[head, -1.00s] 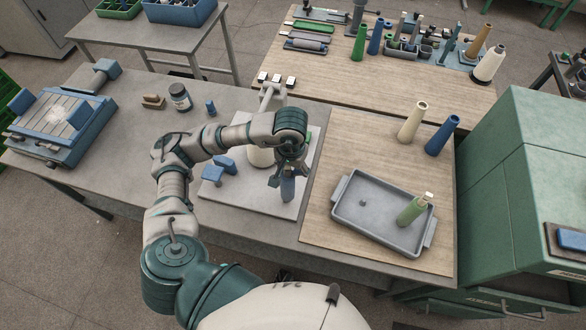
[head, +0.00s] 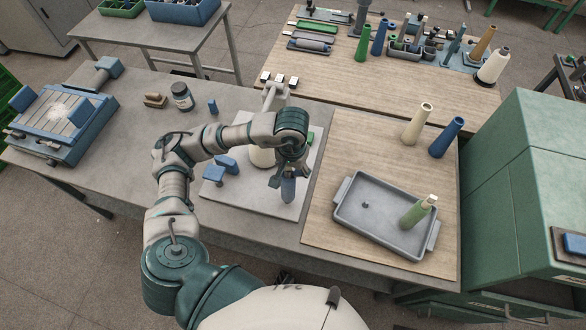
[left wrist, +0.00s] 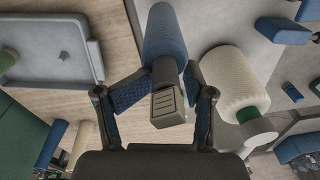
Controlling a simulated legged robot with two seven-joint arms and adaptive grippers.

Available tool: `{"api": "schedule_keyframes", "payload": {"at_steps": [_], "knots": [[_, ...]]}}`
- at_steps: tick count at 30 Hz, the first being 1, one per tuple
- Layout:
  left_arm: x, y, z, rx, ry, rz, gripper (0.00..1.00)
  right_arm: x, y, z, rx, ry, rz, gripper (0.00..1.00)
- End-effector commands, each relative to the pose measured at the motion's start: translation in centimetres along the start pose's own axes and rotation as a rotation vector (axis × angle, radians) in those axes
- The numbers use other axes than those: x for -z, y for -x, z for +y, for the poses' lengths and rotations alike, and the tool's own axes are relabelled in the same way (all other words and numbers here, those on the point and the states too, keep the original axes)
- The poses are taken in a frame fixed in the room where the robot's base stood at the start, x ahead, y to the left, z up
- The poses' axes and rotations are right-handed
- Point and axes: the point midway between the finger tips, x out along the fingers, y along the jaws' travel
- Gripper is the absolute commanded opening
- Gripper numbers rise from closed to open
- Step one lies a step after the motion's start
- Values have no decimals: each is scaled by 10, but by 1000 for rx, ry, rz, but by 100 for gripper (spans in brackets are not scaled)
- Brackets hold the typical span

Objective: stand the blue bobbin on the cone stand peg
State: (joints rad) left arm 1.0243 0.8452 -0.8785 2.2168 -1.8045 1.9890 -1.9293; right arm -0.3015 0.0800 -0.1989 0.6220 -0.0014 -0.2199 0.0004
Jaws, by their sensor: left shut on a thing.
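The blue bobbin (head: 288,191) is held roughly upright by my left gripper (head: 288,172), over the right part of a pale plate. In the left wrist view the bobbin (left wrist: 165,38) points away from the camera, with a grey block-like end between the blue-padded fingers of my left gripper (left wrist: 160,92). Whether its far end touches the plate, I cannot tell. I cannot pick out the cone stand peg for certain; a small dark stub (head: 365,205) shows in the grey tray. My right gripper is not in view.
The pale plate (head: 250,203) also bears a cream cone and blue blocks. A green cabinet (head: 510,180) bounds the right side.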

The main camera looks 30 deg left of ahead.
Motion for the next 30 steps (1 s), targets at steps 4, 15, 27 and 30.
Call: {"api": "schedule_keyframes", "payload": {"at_steps": [4, 15, 27, 30], "knots": [[0, -2, 0, 0, 0, 1, 0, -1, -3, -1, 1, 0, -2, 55], [0, -2, 0, 1, 0, 1, 0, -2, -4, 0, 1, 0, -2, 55], [0, -4, -1, -2, 1, 1, 0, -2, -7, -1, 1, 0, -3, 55], [0, -5, -1, -5, 1, 1, 0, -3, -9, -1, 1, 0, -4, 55]]}}
